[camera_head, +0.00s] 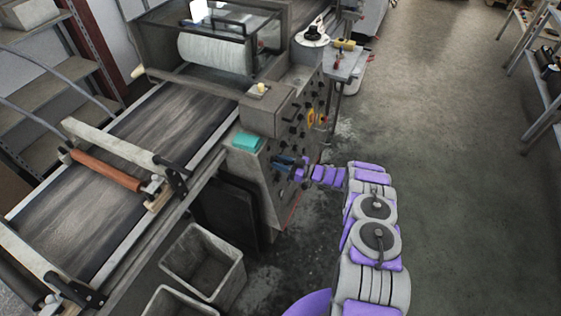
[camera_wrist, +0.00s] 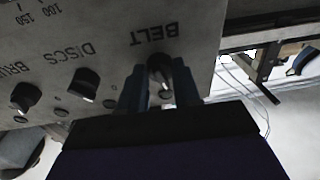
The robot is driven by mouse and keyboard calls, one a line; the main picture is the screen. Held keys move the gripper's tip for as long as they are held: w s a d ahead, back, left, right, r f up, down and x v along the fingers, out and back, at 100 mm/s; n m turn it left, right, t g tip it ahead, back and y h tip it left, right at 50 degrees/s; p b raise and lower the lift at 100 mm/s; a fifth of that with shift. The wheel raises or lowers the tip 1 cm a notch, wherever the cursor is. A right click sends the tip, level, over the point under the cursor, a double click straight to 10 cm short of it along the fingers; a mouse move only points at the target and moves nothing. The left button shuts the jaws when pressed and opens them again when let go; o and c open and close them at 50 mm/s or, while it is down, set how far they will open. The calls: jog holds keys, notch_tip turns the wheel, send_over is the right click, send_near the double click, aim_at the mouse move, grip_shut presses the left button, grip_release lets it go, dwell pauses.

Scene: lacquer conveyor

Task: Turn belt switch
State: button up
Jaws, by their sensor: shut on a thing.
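The belt switch (camera_wrist: 160,68) is a black knob under the upside-down label BELT on a grey control panel (camera_wrist: 110,48) in the wrist view. My gripper (camera_wrist: 160,82) has its two blue fingers on either side of this knob and is shut on it. In the head view my gripper (camera_head: 284,164) reaches the lower front of the panel (camera_head: 272,168) from the right. The knob is hidden there by the fingers.
A DISCS knob (camera_wrist: 85,82) and another knob (camera_wrist: 26,97) sit to the left on the panel. A conveyor belt (camera_head: 85,195) runs along the left. Grey bins (camera_head: 205,262) stand on the floor below it. The floor (camera_head: 450,190) to the right is clear.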

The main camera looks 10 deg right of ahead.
jog(key=n+g+p, duration=0.1)
jog(key=n, duration=0.2)
jog(key=shift+d, duration=0.1)
jog(key=shift+f+n, duration=0.1)
jog(key=shift+n, duration=0.3)
jog(key=o, duration=1)
jog(key=shift+w, duration=0.1)
jog(key=shift+o, duration=0.2)
jog(key=p+v, duration=0.2)
jog(key=v, duration=1.5)
jog(key=shift+d, duration=0.35)
jog(key=shift+w+f, duration=0.1)
jog(key=shift+w, duration=0.05)
